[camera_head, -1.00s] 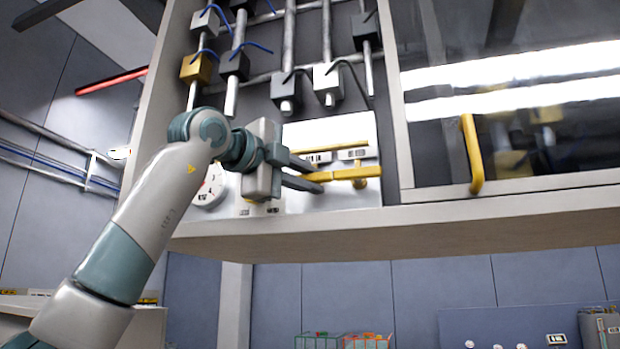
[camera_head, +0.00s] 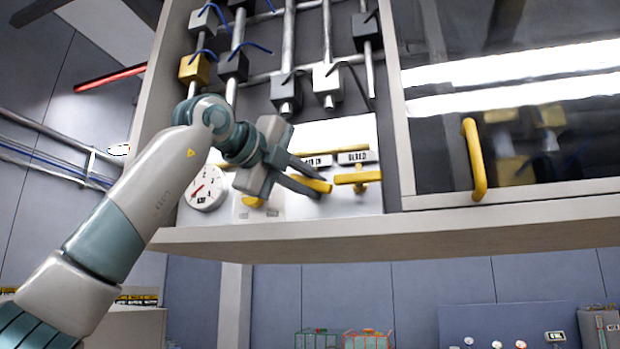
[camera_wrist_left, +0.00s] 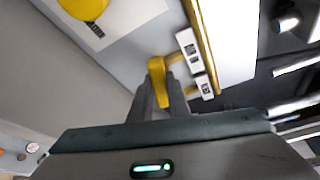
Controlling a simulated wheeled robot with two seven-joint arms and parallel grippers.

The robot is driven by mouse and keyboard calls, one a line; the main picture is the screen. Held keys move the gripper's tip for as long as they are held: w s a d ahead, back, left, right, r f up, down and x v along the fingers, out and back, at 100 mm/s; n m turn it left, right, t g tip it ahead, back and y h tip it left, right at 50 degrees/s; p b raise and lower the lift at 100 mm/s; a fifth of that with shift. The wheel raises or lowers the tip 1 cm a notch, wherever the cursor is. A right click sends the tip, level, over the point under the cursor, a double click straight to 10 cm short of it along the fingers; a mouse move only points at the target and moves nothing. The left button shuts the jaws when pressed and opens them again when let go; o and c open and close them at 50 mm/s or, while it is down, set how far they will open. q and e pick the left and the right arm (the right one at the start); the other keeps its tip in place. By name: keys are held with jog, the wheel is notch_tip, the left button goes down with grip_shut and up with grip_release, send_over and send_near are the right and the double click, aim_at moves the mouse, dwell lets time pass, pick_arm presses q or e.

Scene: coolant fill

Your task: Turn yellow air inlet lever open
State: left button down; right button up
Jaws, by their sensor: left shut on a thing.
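The yellow air inlet lever (camera_head: 314,184) is on the white panel under the "AIR IN" label (camera_head: 318,161). My left gripper (camera_head: 322,187) is shut on this lever, its fingers pointing right and slightly down. In the left wrist view, the yellow lever (camera_wrist_left: 157,82) stands between the two fingers of my left gripper (camera_wrist_left: 160,95). Part of the lever and its pivot are hidden by the fingers. The lever slants down to the right in the head view. My right gripper is not in view.
A second yellow lever (camera_head: 358,178) sits just right, under the "BLEED" label (camera_head: 354,157). A round gauge (camera_head: 206,188) is left of the gripper. Pipes with block valves (camera_head: 286,92) hang above. A glass door with a yellow handle (camera_head: 473,160) is at right.

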pick_arm(q)
jog(key=m+y+p, duration=0.1)
jog(key=m, duration=0.1)
jog(key=shift+m+g+p, duration=0.3)
jog(key=shift+m+p, duration=0.1)
jog(key=m+y+p, duration=0.1)
jog(key=m+y, duration=0.1)
jog(key=shift+f+m, duration=0.1)
jog(key=shift+m, duration=0.3)
jog(key=shift+m+y+p, duration=0.75)
jog(key=shift+m+y, duration=0.15)
jog(key=shift+m, duration=0.3)
jog(key=shift+w+a+f+m+y, duration=0.1)
jog(key=shift+f+m+y, duration=0.1)
jog(key=shift+m+y, duration=0.65)
jog(key=shift+m, duration=0.25)
jog(key=c, duration=1.7)
grip_release()
jog(key=shift+r, duration=0.1)
jog(key=shift+a, duration=0.1)
